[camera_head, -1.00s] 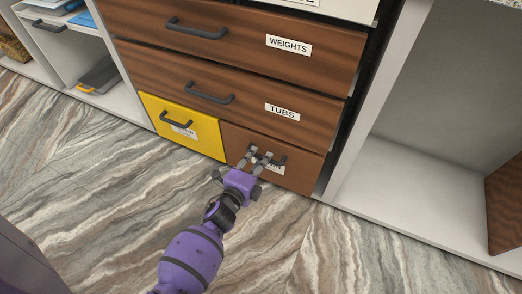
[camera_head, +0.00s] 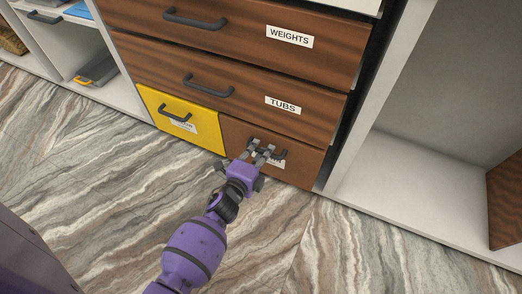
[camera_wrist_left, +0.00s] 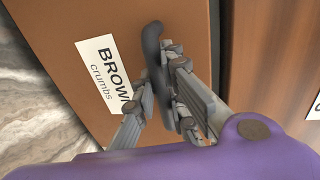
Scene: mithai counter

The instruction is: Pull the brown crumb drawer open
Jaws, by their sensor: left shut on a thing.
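The brown crumb drawer (camera_head: 308,172) is the small brown front at the bottom right of the cabinet. It looks shut, about in line with its neighbours. Its dark bar handle (camera_head: 283,156) is partly hidden by my left gripper (camera_head: 263,147). In the left wrist view the drawer front (camera_wrist_left: 60,25) has a white label (camera_wrist_left: 105,72) reading "BROWN crumbs". The fingers of my left gripper (camera_wrist_left: 158,100) are shut around the dark handle (camera_wrist_left: 152,45), one on each side. My right gripper is out of view.
A yellow drawer (camera_head: 205,134) with its own handle sits directly left. The "TUBS" drawer (camera_head: 245,93) and "WEIGHTS" drawer (camera_head: 250,30) are above. An open white cubby (camera_head: 430,90) stands at the right. The marbled floor (camera_head: 350,250) in front is clear.

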